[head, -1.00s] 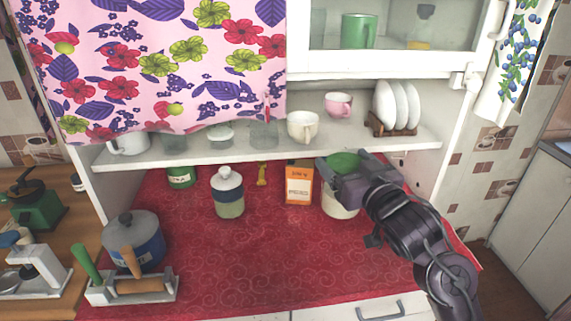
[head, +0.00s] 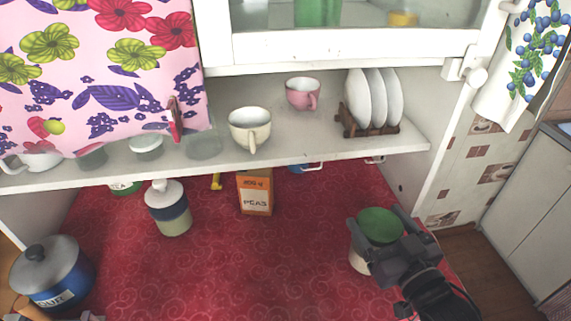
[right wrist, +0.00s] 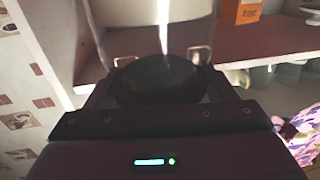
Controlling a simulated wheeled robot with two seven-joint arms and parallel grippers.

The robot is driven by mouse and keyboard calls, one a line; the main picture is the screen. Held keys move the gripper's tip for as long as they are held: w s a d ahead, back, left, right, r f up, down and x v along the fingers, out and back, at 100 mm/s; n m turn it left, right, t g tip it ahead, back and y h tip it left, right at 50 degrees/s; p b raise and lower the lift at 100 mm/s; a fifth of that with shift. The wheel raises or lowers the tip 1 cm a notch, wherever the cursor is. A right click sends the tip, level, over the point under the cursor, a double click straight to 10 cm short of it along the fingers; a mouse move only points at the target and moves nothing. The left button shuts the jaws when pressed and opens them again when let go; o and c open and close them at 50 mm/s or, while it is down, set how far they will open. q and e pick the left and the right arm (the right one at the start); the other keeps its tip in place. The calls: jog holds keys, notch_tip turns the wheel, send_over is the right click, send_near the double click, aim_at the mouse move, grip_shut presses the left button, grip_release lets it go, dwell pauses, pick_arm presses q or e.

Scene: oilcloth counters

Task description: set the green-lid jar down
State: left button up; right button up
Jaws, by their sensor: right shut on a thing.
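The green-lid jar (head: 379,225) has a cream body and shows at the right of the red counter (head: 260,265) in the head view. My right gripper (head: 391,240) is shut on the jar near its lid. In the right wrist view the lid (right wrist: 158,82) looks dark and sits between the fingers, with the pale body (right wrist: 160,18) beyond it. The jar looks about upright; I cannot tell whether its base touches the counter, since my gripper hides part of it. My left gripper is not in view.
An orange peas box (head: 255,193), a white-lidded jar (head: 169,208) and a blue pot (head: 55,275) stand on the counter. A shelf (head: 300,155) with cups and a plate rack (head: 368,120) overhangs the back. The counter's middle is clear.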

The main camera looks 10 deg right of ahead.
jog(key=shift+w+a+b, duration=0.1)
jog(key=shift+w+b, duration=0.1)
jog(key=shift+b, duration=0.15)
jog(key=shift+w+a+f+b, duration=0.1)
jog(key=shift+w+a+b, duration=0.15)
jog(key=shift+w+b, duration=0.9)
jog(key=shift+w+r+p, duration=0.45)
jog(key=shift+w+p, duration=0.05)
jog(key=shift+w, duration=0.25)
jog(key=w+a+f+p, duration=0.1)
jog(key=w, duration=0.5)
jog(key=w+a+f+p, duration=0.1)
jog(key=w+p, duration=0.1)
jog(key=w, duration=0.5)
jog(key=shift+w+a+p, duration=0.15)
jog(key=shift+a+p, duration=0.15)
jog(key=shift+a, duration=0.05)
